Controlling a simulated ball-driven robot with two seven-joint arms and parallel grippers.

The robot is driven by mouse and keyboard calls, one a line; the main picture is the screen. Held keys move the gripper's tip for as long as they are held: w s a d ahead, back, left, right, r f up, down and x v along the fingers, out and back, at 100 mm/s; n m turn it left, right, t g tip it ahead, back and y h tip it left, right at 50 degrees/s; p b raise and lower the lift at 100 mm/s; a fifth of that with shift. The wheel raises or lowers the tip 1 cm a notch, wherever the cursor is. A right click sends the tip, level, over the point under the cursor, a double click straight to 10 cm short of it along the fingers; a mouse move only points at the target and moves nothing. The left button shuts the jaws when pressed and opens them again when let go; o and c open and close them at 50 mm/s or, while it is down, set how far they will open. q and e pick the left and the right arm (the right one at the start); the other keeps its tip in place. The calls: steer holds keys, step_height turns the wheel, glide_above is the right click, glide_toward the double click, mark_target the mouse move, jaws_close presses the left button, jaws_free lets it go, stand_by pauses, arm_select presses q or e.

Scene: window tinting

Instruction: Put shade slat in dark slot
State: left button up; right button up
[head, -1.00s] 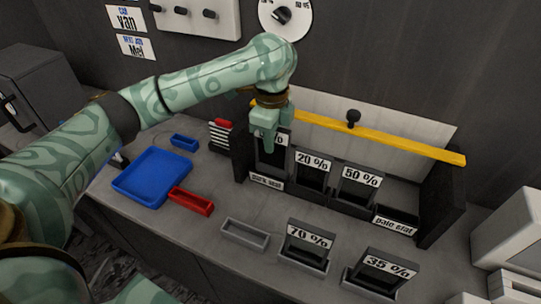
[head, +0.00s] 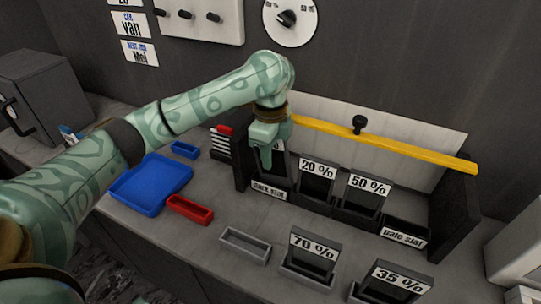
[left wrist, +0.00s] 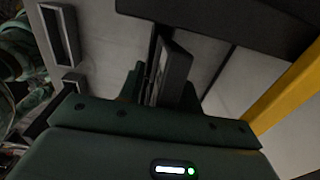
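My left gripper (head: 267,158) points down at the left end of the rack, over the slot labelled "dark slat" (head: 268,190). A dark slat (head: 281,160) stands upright there behind the gripper, its label mostly covered. In the left wrist view a dark slat (left wrist: 174,72) lies between the two fingers (left wrist: 160,92); whether both fingers press on it is not clear. The slat's lower end is hidden in the head view. The 20 % slat (head: 317,178) and the 50 % slat (head: 366,194) stand in the middle of the rack. My right gripper is not in view.
The "pale slat" slot (head: 403,237) at the rack's right end looks empty. A yellow bar (head: 420,158) spans above the rack. The 70 % (head: 313,252) and 35 % (head: 398,282) slats stand in front, beside an empty grey holder (head: 244,246). A blue tray (head: 150,186) and red tray (head: 190,209) lie left.

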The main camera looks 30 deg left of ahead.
arm_select(q)
step_height(320, 180, up, 10)
steer(key=p, duration=0.6)
steer(key=shift+f, duration=0.1)
steer(key=shift+w+r+p, duration=0.1)
steer(key=shift+r+p, duration=0.3)
steer(key=shift+p, duration=0.05)
